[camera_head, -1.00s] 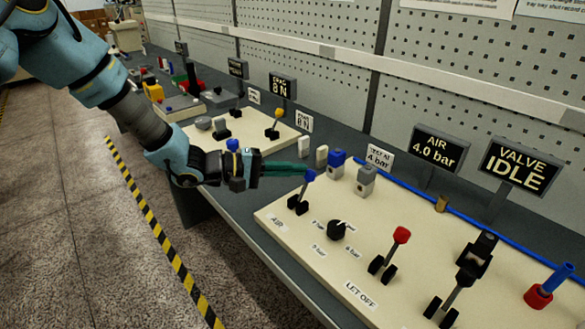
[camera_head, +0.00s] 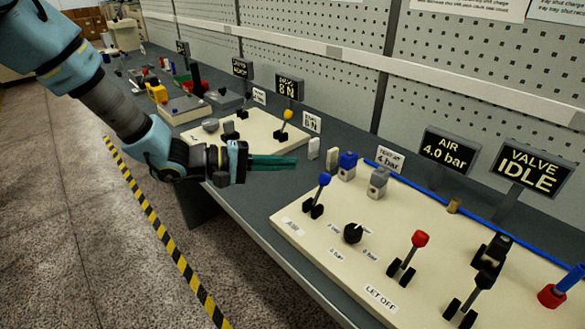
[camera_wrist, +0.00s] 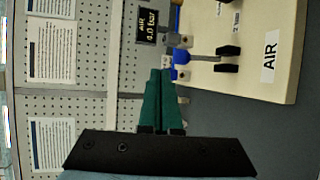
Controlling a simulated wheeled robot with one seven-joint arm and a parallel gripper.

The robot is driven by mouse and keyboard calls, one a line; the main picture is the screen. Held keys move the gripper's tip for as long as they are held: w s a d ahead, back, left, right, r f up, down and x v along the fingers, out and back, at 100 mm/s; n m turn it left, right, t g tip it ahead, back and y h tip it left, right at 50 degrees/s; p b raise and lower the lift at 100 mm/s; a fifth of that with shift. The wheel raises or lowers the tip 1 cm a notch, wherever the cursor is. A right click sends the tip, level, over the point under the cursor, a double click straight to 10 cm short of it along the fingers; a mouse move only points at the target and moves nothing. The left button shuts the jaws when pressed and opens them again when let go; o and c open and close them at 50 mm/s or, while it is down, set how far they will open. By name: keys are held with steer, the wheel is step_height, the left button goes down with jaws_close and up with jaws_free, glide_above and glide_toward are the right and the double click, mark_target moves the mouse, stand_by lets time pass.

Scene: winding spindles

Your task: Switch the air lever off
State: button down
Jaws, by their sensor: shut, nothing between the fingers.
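The air lever (camera_head: 319,193) has a blue knob and stands tilted on its black base at the left end of the cream panel (camera_head: 300,238), by the AIR label (camera_head: 292,227). My gripper (camera_head: 297,162) is shut and empty, with its green fingers to the left of the blue knob and apart from it. In the wrist view the shut fingers (camera_wrist: 160,72) show in the middle, with the blue-knobbed lever (camera_wrist: 205,58) just to their right. The AIR display (camera_head: 449,150) reads 4.0 bar.
A black dial (camera_head: 352,233), a red-knobbed lever (camera_head: 409,255) and a black-handled lever (camera_head: 479,283) stand further right on the panel. Blue and grey blocks (camera_head: 347,165) stand behind the air lever. A second panel with a yellow-knobbed lever (camera_head: 286,122) lies behind my gripper.

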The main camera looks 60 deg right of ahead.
steer(key=w+a+r+b, duration=0.1)
steer(key=w+a+r, duration=0.2)
steer(key=w+a, duration=0.1)
steer(key=shift+w+r, duration=0.15)
steer(key=shift+w, duration=0.25)
stand_by(0.4)
